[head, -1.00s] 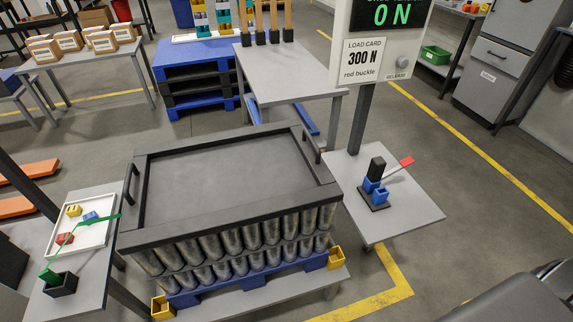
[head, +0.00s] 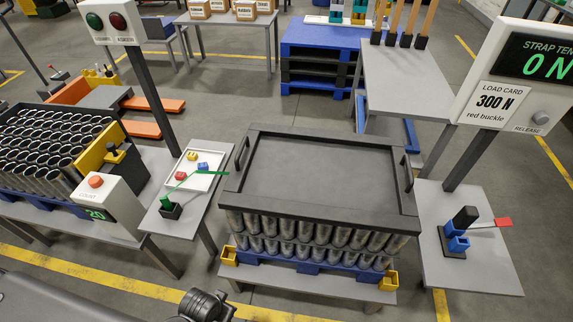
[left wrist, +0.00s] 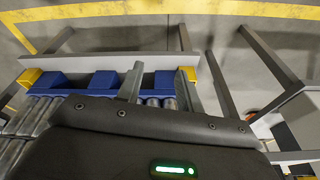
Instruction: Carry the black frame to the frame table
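The black frame (head: 318,182) is a flat rectangular tray-like lid with a raised rim and a handle at each short end. It rests level on rows of metal cans (head: 318,234) on a blue pallet. My left gripper (left wrist: 160,85) shows in the left wrist view, its fingers apart and nothing visible between them. The pallet (left wrist: 105,80) and some cans lie beyond it there. My right gripper is not in view. No table is labelled as the frame table; a grey table (head: 410,85) stands behind and right of the stack.
Side table (head: 192,215) with a white parts tray is left of the stack; table (head: 470,270) with a blue buckle fixture is right. A load display (head: 515,85) stands over the right table. Black and blue pallets (head: 315,70) are behind. A can crate and counter (head: 105,205) are far left.

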